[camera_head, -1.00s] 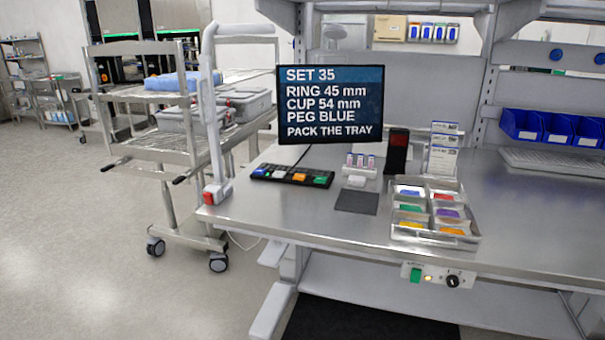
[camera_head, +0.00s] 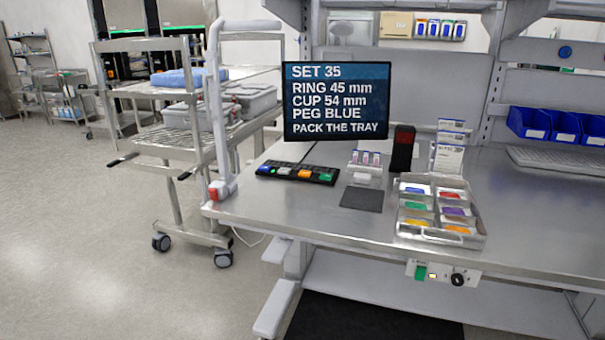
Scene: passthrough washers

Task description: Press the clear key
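A small black keypad (camera_head: 297,173) lies on the steel bench, below the screen. It carries a row of coloured keys, among them blue, green, white, orange and green at the right end. Any labels on the keys are too small to read, so I cannot tell which one is the clear key. The screen (camera_head: 336,101) reads SET 35, RING 45 mm, CUP 54 mm, PEG BLUE, PACK THE TRAY. Neither of my grippers shows in the head view.
The steel bench (camera_head: 310,212) has free room in front of the keypad. A dark mat (camera_head: 362,198), a dark upright device (camera_head: 403,148) and a metal tray (camera_head: 440,238) of coloured pieces stand to the right. A wire cart (camera_head: 183,144) stands left.

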